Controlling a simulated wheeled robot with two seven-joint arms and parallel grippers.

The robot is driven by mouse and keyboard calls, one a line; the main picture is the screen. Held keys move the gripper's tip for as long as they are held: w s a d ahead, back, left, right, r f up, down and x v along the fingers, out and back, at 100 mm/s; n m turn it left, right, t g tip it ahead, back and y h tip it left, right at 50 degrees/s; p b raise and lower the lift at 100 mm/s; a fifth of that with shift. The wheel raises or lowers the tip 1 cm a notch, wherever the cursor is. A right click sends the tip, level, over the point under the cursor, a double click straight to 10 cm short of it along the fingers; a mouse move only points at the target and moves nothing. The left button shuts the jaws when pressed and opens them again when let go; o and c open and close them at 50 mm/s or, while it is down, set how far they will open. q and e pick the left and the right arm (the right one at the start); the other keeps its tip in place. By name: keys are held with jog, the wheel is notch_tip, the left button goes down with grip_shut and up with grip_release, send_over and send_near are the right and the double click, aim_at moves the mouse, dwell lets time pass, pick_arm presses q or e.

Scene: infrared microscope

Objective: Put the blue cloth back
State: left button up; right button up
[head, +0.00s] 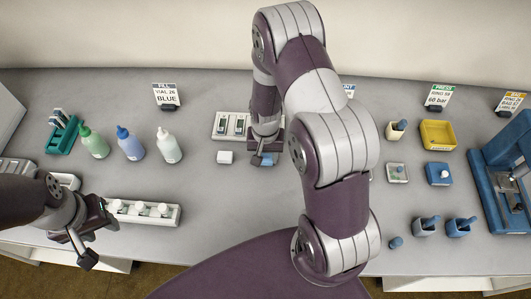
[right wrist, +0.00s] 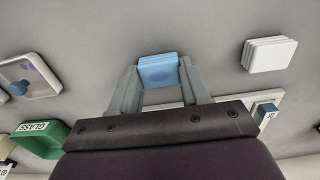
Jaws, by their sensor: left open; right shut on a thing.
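The blue cloth (right wrist: 158,70) is a small folded light-blue block. In the right wrist view it sits between the two fingers of my right gripper (right wrist: 160,82), which is shut on it. In the head view the blue cloth (head: 269,159) shows partly beside the fingertips of my right gripper (head: 259,158), just in front of a white slotted tray (head: 219,134). I cannot tell whether the cloth touches the table. A white folded cloth (head: 225,157) lies to its left; it also shows in the right wrist view (right wrist: 270,54). My left gripper (head: 100,240) is open and empty at the left front.
Green, blue and white-capped bottles (head: 130,145) stand at the left. A white rack (head: 158,212) with white-capped vials is beside my left gripper.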

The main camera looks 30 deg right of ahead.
aim_at(265, 158)
jog(key=o, duration=0.8)
jog(key=shift+c, duration=0.2)
jog(key=shift+o, duration=0.9)
jog(key=shift+w+r, duration=0.1)
jog(key=shift+r, duration=0.2)
notch_tip(265, 158, up, 12)
jog(key=b, duration=0.2)
jog(key=s+a+r+n+t, duration=0.1)
jog(key=s+a+r+n, duration=0.2)
jog(key=s, duration=0.6)
jog(key=a+n, duration=0.2)
jog(key=n, duration=0.1)
jog(key=shift+a+r+n, duration=0.15)
jog(key=shift+r+n, duration=0.1)
jog(key=shift+n, duration=0.05)
